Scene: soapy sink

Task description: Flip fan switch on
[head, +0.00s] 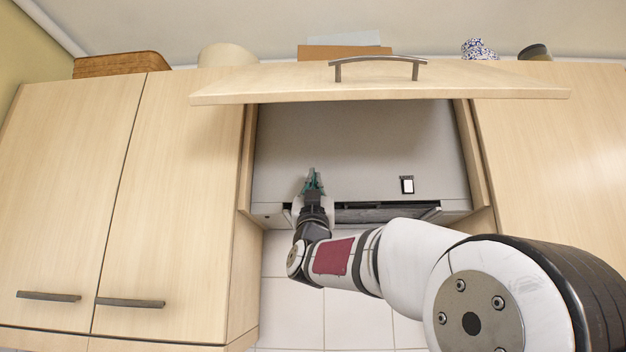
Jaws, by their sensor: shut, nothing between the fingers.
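The fan switch (407,185) is a small white rocker in a black frame on the right part of the grey range hood (330,140). I cannot tell from this view whether it is on or off. My gripper (312,174) is in front of the left part of the hood, well to the left of the switch and at about its height in the picture. Its fingers point up and are shut with nothing between them. Whether the fingertips touch the hood is not clear.
A raised cabinet flap (400,80) with a metal handle juts out above the hood. Closed wooden cabinets (170,200) stand left and right. A dark vent slot (385,214) runs along the hood's bottom. My arm reaches in from the lower right, below the switch. A basket (122,64) sits on top.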

